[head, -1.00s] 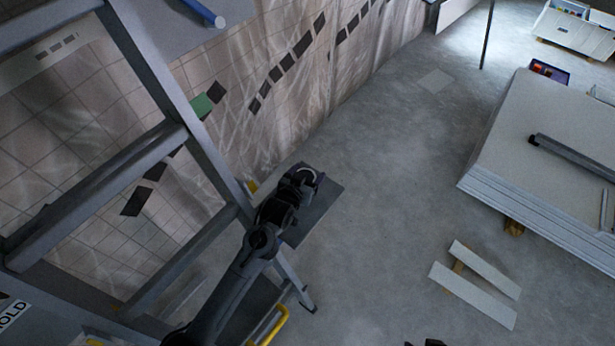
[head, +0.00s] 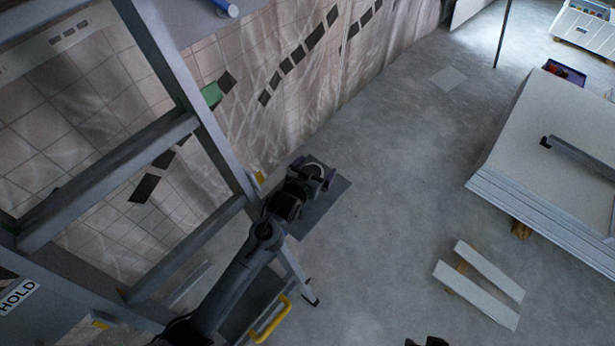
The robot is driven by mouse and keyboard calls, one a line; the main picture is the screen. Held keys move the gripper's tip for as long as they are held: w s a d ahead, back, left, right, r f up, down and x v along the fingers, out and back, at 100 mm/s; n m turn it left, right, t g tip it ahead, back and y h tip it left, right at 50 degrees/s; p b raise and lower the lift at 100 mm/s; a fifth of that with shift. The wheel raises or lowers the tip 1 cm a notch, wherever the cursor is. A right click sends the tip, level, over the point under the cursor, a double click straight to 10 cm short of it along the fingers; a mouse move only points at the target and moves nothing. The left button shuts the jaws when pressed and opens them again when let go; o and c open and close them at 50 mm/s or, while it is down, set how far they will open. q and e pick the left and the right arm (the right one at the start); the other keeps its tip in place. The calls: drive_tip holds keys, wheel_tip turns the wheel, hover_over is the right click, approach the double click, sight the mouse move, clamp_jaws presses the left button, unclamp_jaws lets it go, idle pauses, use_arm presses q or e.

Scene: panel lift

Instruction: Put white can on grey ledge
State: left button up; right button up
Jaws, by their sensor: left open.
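My left gripper (head: 318,174) reaches in from the bottom left over a flat grey ledge (head: 328,206) beside the ladder-like frame. Its fingers are open. A small pale round rim, apparently the white can (head: 316,168), shows between the fingers; most of it is hidden by the gripper. I cannot tell whether it touches the ledge or the fingers. A dark piece (head: 428,341) at the bottom edge may be part of my right gripper; its jaws cannot be made out.
A grey metal frame (head: 180,70) stands on the left, close to my left arm, with a yellow handle (head: 270,320) low down. A blue cylinder (head: 225,7) lies at the top. Stacked panels (head: 550,140) and pale boards (head: 480,285) are on the right. The middle floor is clear.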

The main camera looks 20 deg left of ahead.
use_arm(q)
drive_tip(key=shift+s+a+r, duration=0.1)
drive_tip(key=shift+s+r, duration=0.1)
drive_tip(key=shift+s, duration=0.25)
drive_tip(key=p+v, duration=0.2)
drive_tip(key=v, duration=0.9)
